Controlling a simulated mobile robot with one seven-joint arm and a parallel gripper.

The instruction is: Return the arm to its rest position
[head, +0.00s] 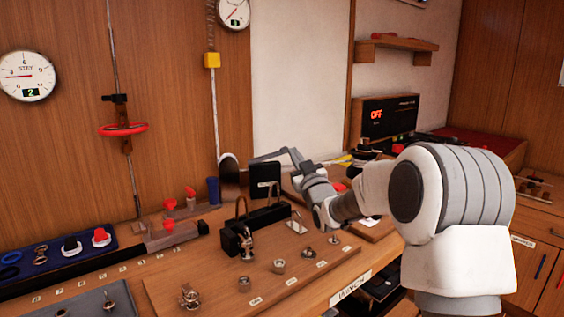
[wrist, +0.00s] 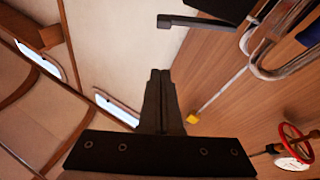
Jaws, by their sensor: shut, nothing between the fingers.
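My arm (head: 445,190) reaches in from the right of the head view, bent over the wooden bench. Its far end is above the bench, near a dark upright box (head: 265,178), and the fingers are hard to make out there. In the wrist view my gripper (wrist: 160,73) is shut, with its two dark fingers together and nothing between them. The fingers point toward a pale wall panel and appear clear of it.
A wooden board (head: 215,290) with several small metal fittings lies on the bench. A blue tray (head: 60,262) is at the left. A red handwheel (head: 123,129) and a gauge (head: 25,76) are on the wall. A black unit (head: 385,118) reads OFF.

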